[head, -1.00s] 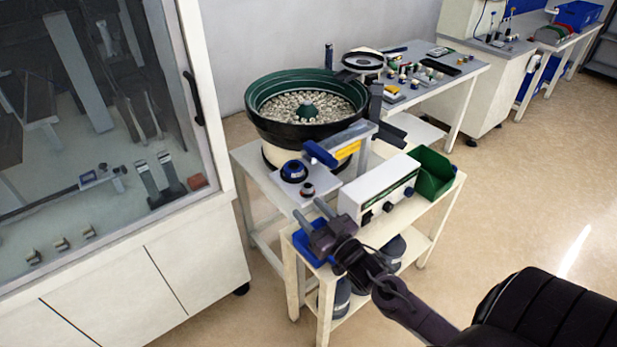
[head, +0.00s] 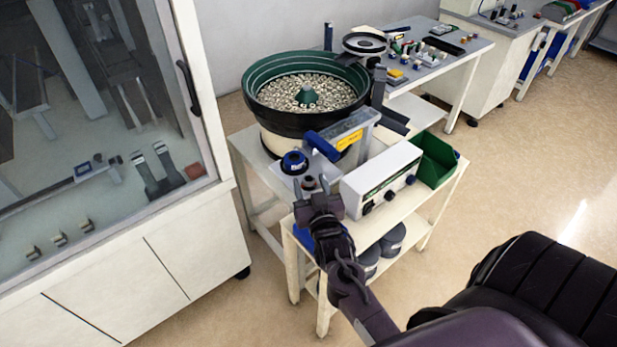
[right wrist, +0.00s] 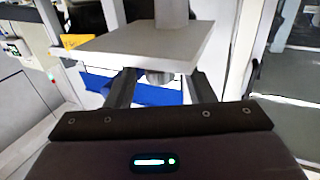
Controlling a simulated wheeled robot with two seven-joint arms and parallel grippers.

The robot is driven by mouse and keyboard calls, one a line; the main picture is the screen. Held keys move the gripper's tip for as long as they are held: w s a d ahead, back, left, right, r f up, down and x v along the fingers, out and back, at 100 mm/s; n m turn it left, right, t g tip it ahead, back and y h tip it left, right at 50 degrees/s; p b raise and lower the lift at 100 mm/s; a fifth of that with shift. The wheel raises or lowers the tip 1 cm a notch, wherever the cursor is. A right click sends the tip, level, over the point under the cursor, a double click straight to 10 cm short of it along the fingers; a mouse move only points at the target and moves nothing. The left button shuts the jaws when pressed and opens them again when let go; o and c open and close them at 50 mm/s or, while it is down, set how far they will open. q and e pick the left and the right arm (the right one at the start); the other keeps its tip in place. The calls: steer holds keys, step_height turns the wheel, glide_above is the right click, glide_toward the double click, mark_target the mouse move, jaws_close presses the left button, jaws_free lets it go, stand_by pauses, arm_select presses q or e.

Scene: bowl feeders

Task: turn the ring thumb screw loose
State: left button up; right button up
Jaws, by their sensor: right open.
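A small light plate (head: 283,181) carries a blue-ringed knob (head: 294,162) and, at its near corner, a small dark round knob (head: 309,182), which looks like the ring thumb screw. My right gripper (head: 311,187) is open, with its fingers spread to either side of that small knob. In the right wrist view, the fingers (right wrist: 162,86) reach to the edge of a pale plate (right wrist: 140,48). A round grey piece (right wrist: 159,77) shows between them, with gaps on both sides. Contact cannot be told. My left gripper is out of view.
The bowl feeder (head: 262,119), full of small parts, stands behind the plate. A white control box (head: 381,178) and a green bin (head: 437,163) are to the right. A glass-fronted cabinet (head: 205,222) stands left.

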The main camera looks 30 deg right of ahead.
steer(key=shift+x, duration=0.95)
steer(key=shift+c, duration=0.3)
steer(key=c, duration=0.9)
steer(key=shift+y, duration=0.3)
steer(key=shift+d+n+t+y+p, duration=0.1)
steer(key=shift+n+t+y+p, duration=0.45)
steer(key=shift+n+y, duration=2.25)
steer(key=shift+y, duration=1.6)
